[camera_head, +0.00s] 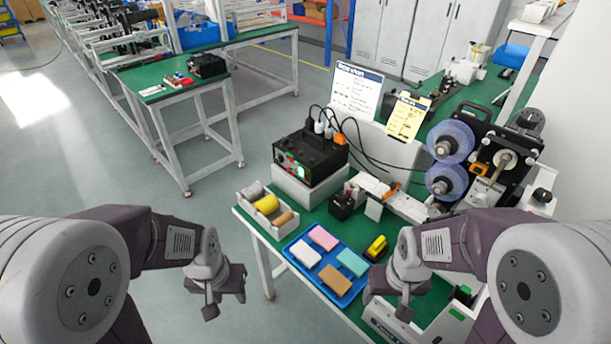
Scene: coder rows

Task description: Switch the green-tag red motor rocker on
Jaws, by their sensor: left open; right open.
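A black control box (318,155) stands on a white block at the back left of the green-topped bench. Its front panel carries small red and green marks (297,169); the red rocker and its green tag are too small to tell apart clearly or to read their position. My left gripper (217,298) is open and empty, over the floor left of the bench and well short of the box. My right gripper (390,300) is open and empty, over the front of the bench near the blue tray, also apart from the box.
A blue tray (312,262) with coloured blocks lies in front of the box. A bin (277,233) of rolls is at the left edge. A small black device (341,206), a yellow item (376,246) and a reel machine (490,165) stand to the right. Cables run behind.

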